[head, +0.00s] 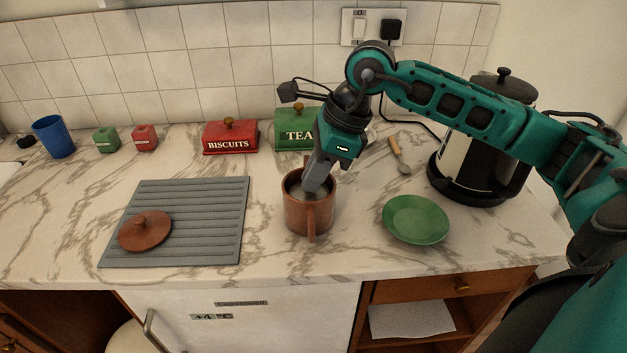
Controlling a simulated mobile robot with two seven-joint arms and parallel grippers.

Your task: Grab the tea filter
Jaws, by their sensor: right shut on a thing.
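A brown mug (309,216) stands on the marble counter, its handle toward me. My right gripper (315,188) points down into the mug's mouth, with its fingertips inside the rim. It is shut on a greyish thing in the mug, which looks like the tea filter (296,187). The fingers and the mug wall hide most of it. My left gripper is not in view.
A grey ribbed mat (200,205) with a brown lid (145,231) lies left of the mug. A green saucer (416,219), a spoon (398,155) and a kettle (474,150) are to the right. BISCUITS (229,137) and TEA (294,130) boxes stand behind.

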